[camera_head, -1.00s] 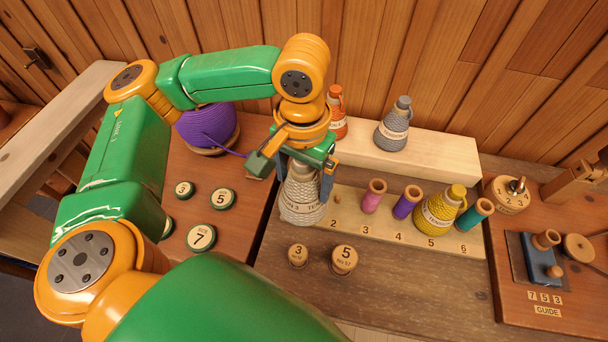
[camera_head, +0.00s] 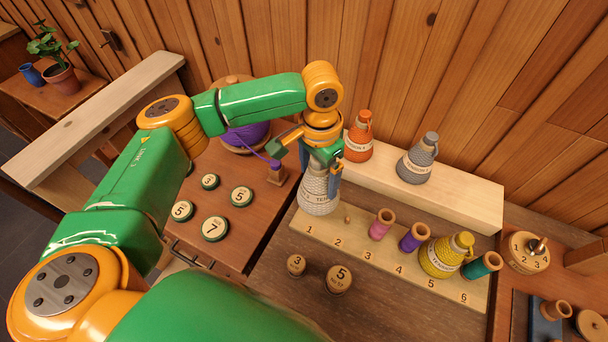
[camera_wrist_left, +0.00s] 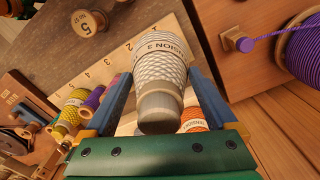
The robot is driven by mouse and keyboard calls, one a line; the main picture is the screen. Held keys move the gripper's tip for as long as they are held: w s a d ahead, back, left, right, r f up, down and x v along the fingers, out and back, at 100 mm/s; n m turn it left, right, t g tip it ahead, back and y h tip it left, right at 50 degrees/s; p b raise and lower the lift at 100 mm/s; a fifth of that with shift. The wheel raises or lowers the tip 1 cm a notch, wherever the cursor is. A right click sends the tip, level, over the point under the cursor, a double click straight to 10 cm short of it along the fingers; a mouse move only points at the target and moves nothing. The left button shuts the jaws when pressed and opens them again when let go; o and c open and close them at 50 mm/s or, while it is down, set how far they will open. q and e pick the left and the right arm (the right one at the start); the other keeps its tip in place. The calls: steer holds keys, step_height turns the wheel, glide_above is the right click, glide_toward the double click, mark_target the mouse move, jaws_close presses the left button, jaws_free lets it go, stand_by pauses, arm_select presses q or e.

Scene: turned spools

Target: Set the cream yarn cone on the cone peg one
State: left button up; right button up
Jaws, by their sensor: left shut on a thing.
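My left gripper (camera_head: 322,168) is shut on the cream yarn cone (camera_head: 318,196), a ribbed cone with a pale band, held upright. The cone is at the left end of the pale peg board (camera_head: 368,258), just behind the number 1. It hides peg one, and I cannot tell whether its base touches the board. In the left wrist view the cream cone (camera_wrist_left: 160,62) fills the space between the two blue fingers, its grey-beige top toward me. My right gripper is not in view.
A small bare peg (camera_head: 347,219) stands at 2. Orange (camera_head: 358,143) and grey (camera_head: 417,162) cones stand on the ledge behind. Numbered spools (camera_head: 339,279) stand in front.

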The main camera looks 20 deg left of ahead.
arm_select(q)
steer(key=w+f+m+p, duration=0.1)
steer(key=w+f+m, duration=0.1)
steer(key=shift+w+m+p, duration=0.25)
steer(key=shift+m+p, duration=0.05)
steer(key=shift+m, duration=0.1)
steer(key=shift+w+f+m, duration=0.35)
steer(key=shift+f+m, duration=0.15)
steer(key=shift+f, duration=0.15)
step_height(320, 180, down, 4)
steer(key=b, duration=0.5)
steer(key=shift+f+b, duration=0.25)
steer(key=shift+b, duration=0.05)
steer(key=shift+f, duration=0.45)
steer(key=shift+f, duration=1.05)
steer(key=shift+r, duration=0.1)
steer(key=shift+s+p, duration=0.1)
steer(key=shift+p, duration=0.2)
